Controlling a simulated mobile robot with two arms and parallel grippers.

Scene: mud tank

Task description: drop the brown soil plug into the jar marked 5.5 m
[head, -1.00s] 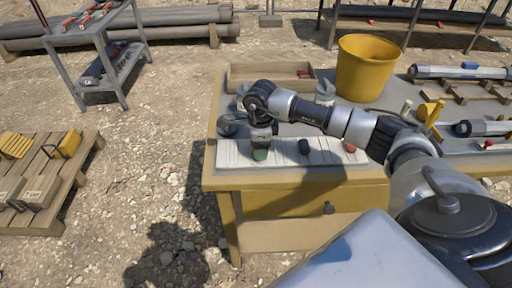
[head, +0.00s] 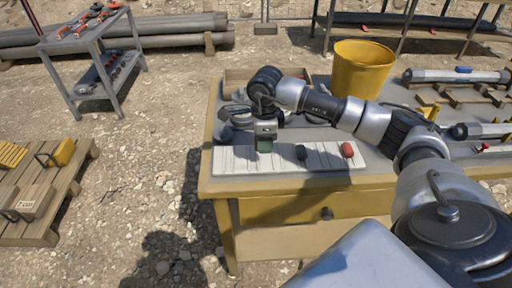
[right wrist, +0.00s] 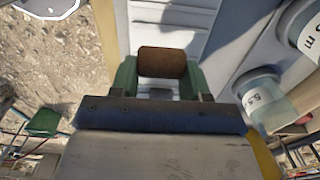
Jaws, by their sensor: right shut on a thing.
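My right gripper (head: 264,146) has green fingers and is over the left end of the white grooved tray (head: 330,164) in the head view. In the right wrist view the gripper (right wrist: 160,72) is shut on the brown soil plug (right wrist: 162,62), which lies between the fingers. The jar marked 5.5 m (right wrist: 262,98) is to the right of the gripper there, apart from it. The plug is hidden in the head view, and I cannot make out the jar's label there. My left gripper is not in view.
A dark plug (head: 300,152) and a red plug (head: 347,149) stand on the tray, right of the gripper. Another labelled jar (right wrist: 302,30) is near the 5.5 m one. A yellow bucket (head: 362,69) and metal tubes (head: 456,75) occupy the table's back and right.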

